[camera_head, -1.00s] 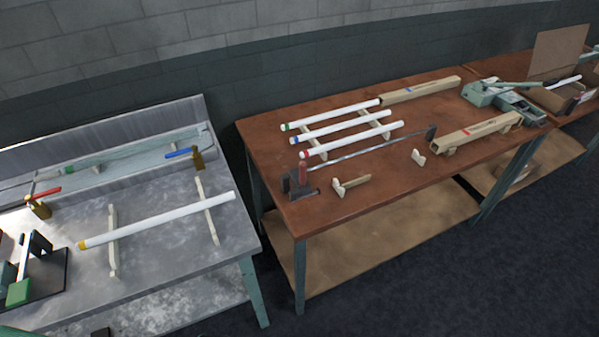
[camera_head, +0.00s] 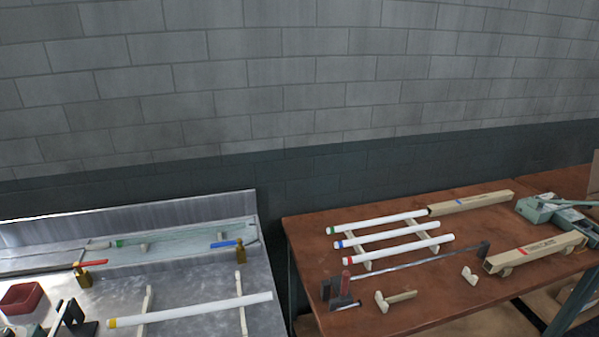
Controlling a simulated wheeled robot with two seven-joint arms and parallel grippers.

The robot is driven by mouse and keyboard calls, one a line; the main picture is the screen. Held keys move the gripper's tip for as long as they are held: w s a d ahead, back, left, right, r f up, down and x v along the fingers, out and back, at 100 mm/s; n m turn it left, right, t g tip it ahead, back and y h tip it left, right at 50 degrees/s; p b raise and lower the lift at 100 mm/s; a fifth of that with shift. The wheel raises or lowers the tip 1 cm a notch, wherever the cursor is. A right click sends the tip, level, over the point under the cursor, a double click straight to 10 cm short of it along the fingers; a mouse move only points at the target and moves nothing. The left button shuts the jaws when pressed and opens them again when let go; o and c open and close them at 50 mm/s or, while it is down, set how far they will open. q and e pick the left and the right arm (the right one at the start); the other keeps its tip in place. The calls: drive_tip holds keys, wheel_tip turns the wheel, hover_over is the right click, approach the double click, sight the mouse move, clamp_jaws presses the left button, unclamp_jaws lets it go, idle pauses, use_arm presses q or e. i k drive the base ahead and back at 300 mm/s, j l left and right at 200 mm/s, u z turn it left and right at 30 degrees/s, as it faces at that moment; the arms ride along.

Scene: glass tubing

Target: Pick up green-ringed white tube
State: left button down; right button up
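The green-ringed white tube (camera_head: 375,222) is the rearmost of three white tubes lying side by side on the brown table. Its green ring is at its left end, and its right end lies close to a long wooden block. A blue-ringed tube (camera_head: 385,234) and a red-ringed tube (camera_head: 400,248) lie in front of it. The tubes rest across pale supports (camera_head: 362,262). Neither of my grippers is in view.
A metal bench (camera_head: 190,290) on the left holds a yellow-ringed white tube (camera_head: 195,309), valves with red and blue handles, and a red tray (camera_head: 21,297). A long wooden block (camera_head: 470,203), a second block (camera_head: 535,252), a metal rod and a green tool (camera_head: 555,212) are on the brown table (camera_head: 440,290).

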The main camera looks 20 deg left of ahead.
sight(185, 234)
drive_tip(key=u, duration=1.25)
